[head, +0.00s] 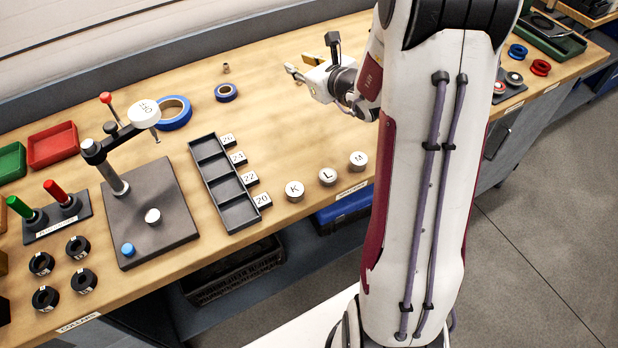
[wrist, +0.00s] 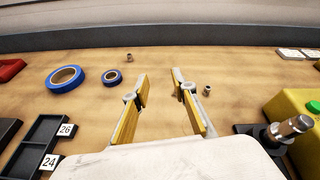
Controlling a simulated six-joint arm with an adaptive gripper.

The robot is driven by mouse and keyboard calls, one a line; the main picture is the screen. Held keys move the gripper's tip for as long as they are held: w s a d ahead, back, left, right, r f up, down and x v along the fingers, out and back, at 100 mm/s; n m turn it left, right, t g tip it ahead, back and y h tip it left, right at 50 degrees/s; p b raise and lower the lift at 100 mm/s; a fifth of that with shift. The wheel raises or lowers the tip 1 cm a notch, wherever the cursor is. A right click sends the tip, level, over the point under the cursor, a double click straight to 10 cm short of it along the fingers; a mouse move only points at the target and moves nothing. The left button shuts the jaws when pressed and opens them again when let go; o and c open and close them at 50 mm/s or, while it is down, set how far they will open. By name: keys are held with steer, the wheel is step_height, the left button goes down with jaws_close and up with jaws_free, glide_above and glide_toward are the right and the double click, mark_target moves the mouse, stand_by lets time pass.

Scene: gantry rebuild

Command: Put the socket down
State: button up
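My gripper (head: 299,64) is over the back part of the bench. In the wrist view, my gripper (wrist: 160,78) has its yellow-padded fingers spread apart, with only bare wood showing between them. A small brownish metal socket-like piece (wrist: 207,90) stands on the bench just right of the right finger, apart from it as far as I can tell. A similar small piece (wrist: 129,57) stands farther back on the left; the head view shows one such piece (head: 226,68) near the blue tape. Which one is the socket, I cannot tell.
An empty dark compartment tray (head: 228,218) with number labels 20 to 26 lies left of my gripper. Blue tape rolls (head: 173,112) lie behind it. Weights K, L and M (head: 327,177) line the front edge. A yellow box (wrist: 298,125) stands right in the wrist view.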

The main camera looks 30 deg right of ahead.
steer(key=s+a+r+n+g+y, duration=0.1)
steer(key=s+a+r+n+y, duration=0.2)
steer(key=a, duration=0.4)
steer(key=s+a+r+n+y, duration=0.1)
steer(key=a+r+n+y, duration=0.1)
steer(key=a+r+n, duration=0.35)
steer(key=s+a+n+g+y, duration=0.2)
steer(key=s+a+n+g, duration=0.5)
steer(key=s+a+n, duration=0.75)
steer(key=s+d+n+h, duration=0.3)
steer(key=s+d+n, duration=0.1)
steer(key=s, duration=0.4)
steer(key=s+d+n+h, duration=0.4)
steer(key=s+n, duration=0.2)
steer(key=s, duration=0.3)
steer(key=shift+s+d+f+n+g, duration=0.2)
steer(key=shift+f+n+g, duration=0.1)
steer(key=shift+f, duration=0.15)
